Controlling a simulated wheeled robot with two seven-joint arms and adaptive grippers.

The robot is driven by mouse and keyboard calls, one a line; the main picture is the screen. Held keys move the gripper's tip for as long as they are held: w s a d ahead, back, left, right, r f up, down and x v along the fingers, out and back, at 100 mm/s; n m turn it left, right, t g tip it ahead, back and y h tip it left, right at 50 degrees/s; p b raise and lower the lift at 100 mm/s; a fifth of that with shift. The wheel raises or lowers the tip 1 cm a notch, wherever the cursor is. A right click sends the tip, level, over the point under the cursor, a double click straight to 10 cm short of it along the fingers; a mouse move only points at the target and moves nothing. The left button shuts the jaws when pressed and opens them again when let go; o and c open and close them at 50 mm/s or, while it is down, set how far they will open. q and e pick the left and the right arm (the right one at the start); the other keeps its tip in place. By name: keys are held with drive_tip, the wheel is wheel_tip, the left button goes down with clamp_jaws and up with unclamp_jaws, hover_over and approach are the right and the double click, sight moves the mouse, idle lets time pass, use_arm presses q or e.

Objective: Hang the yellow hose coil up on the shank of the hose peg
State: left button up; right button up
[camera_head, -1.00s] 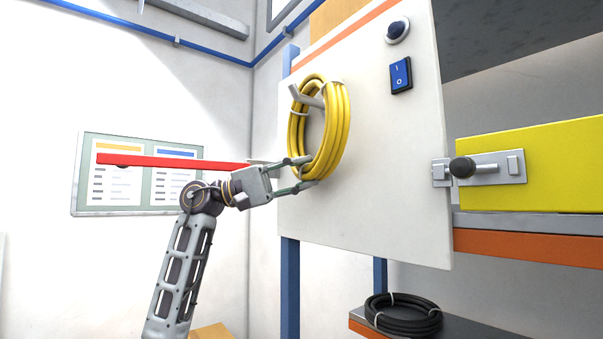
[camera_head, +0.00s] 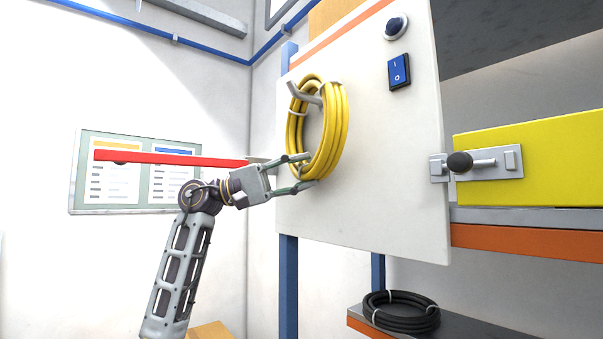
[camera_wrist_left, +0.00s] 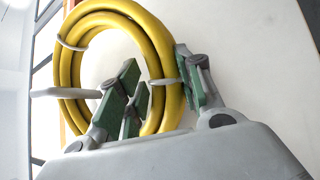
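The yellow hose coil (camera_head: 338,125) hangs upright in front of the white panel, its opening around the grey hose peg (camera_head: 303,93). In the left wrist view the peg (camera_wrist_left: 60,93) crosses in front of one side of the coil (camera_wrist_left: 70,65), its inner part hidden by my fingers. I cannot tell whether the coil's top touches the shank. My left gripper (camera_head: 312,170) is at the coil's bottom, one finger inside the loop and one below. The left wrist view shows its green-padded fingers (camera_wrist_left: 163,85) spread either side of the strands, with a gap at one finger. My right gripper is out of view.
The white panel (camera_head: 385,190) stands close behind the coil, with a blue switch (camera_head: 400,72) at upper right. A latch (camera_head: 480,162) and yellow box (camera_head: 550,150) are to the right. A black hose coil (camera_head: 400,312) lies on the lower shelf. A red bar (camera_head: 170,161) is left of the gripper.

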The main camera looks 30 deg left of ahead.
use_arm(q)
drive_tip(key=o, duration=0.3)
drive_tip(key=shift+a+f, duration=0.1)
drive_tip(key=shift+a, duration=0.05)
drive_tip(key=v, duration=1.1)
drive_tip(key=shift+s+a, duration=0.25)
drive_tip(key=shift+a, duration=0.05)
idle(0.6)
